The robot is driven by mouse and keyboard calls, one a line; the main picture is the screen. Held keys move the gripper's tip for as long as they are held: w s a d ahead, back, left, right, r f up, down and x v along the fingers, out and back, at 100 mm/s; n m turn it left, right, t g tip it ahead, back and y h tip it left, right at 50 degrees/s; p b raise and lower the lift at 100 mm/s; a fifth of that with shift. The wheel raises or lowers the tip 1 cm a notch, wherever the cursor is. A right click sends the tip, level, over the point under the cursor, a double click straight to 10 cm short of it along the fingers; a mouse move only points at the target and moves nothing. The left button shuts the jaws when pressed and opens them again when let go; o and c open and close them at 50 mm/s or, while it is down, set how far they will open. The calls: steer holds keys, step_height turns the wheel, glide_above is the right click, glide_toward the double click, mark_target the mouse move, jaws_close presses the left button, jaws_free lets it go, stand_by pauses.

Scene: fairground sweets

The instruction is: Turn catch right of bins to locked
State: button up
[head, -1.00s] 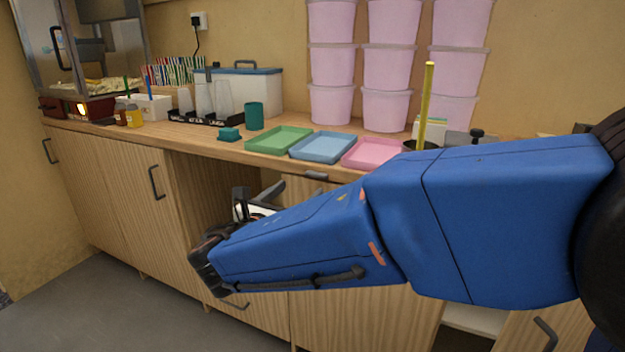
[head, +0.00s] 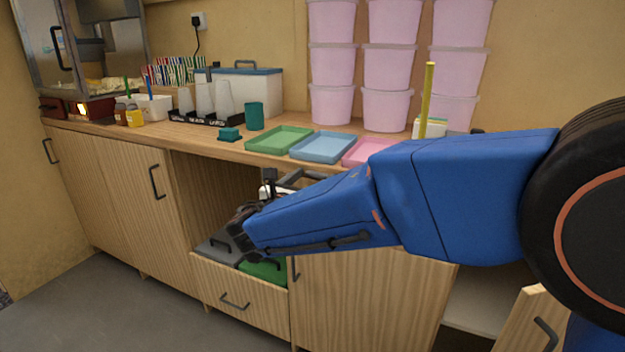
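No catch stands out clearly in the head view, and my arm covers part of the cabinet front. A grey-lidded bin (head: 217,248) and a green-lidded bin (head: 265,270) sit in the pulled-out low drawer (head: 240,293) under the counter. A dark upright handle (head: 295,270) shows on the cabinet front just right of that drawer; I cannot tell whether it belongs to the catch. My gripper (head: 285,182) is partly hidden behind my blue forearm, above the bins and below the counter edge. Its fingers are too obscured to show whether they are open.
The counter holds green (head: 279,139), blue (head: 322,147) and pink (head: 368,151) trays close above my arm. Stacked pink tubs (head: 386,108) stand behind. A cabinet door (head: 522,318) stands open at the lower right. The floor at left is clear.

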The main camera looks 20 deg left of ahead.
steer(key=c, duration=0.8)
steer(key=shift+m, duration=0.3)
steer(key=m, duration=0.5)
steer(key=a+f+m, duration=0.1)
steer(key=m, duration=0.5)
steer(key=f+m, duration=0.1)
steer(key=m, duration=0.5)
steer(key=shift+a, duration=0.3)
steer(key=shift+m, duration=0.3)
steer(key=o, duration=1)
